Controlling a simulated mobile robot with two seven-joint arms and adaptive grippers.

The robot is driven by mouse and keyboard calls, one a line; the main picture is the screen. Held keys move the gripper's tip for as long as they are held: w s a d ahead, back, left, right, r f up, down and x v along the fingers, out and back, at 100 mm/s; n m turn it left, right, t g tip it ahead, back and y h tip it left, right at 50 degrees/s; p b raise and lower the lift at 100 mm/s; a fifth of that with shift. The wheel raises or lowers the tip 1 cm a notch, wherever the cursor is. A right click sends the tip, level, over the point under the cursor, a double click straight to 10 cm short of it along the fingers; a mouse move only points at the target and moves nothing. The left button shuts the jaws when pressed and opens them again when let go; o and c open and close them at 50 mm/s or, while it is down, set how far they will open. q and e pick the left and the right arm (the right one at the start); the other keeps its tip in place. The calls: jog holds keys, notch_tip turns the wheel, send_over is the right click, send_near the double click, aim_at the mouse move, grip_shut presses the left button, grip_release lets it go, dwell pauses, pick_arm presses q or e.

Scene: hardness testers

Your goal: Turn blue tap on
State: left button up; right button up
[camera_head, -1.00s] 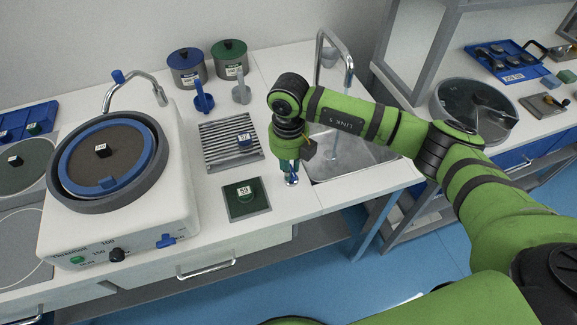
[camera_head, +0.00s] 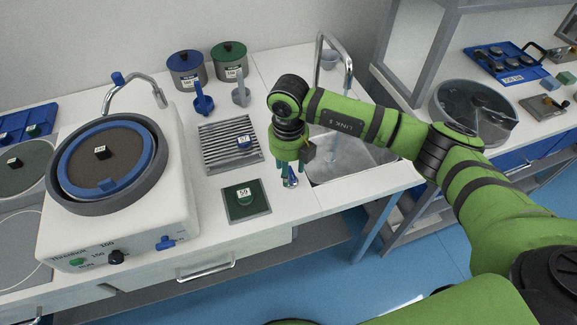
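A small tap with a chrome base and a blue part (camera_head: 291,180) stands on the worktop at the left front edge of the sink (camera_head: 345,160). My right gripper (camera_head: 292,172) points down right over it. Its green fingers are spread, with the blue part showing between and below them. I cannot tell whether a finger touches it. My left gripper is not in view. A curved chrome spout (camera_head: 335,45) rises behind the sink. Other blue parts are a lever (camera_head: 166,242) on the front of the white grinding machine and a knob (camera_head: 118,78) on its spout.
The white machine (camera_head: 175,205) with its round bowl stands at the left. A dark square plate (camera_head: 246,201), a slatted rack (camera_head: 230,145) and two lidded pots (camera_head: 230,60) lie left of my gripper. A grey frame (camera_head: 420,55) rises at the right.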

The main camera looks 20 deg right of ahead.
notch_tip(320, 180, up, 12)
dwell(0.5)
dwell(0.4)
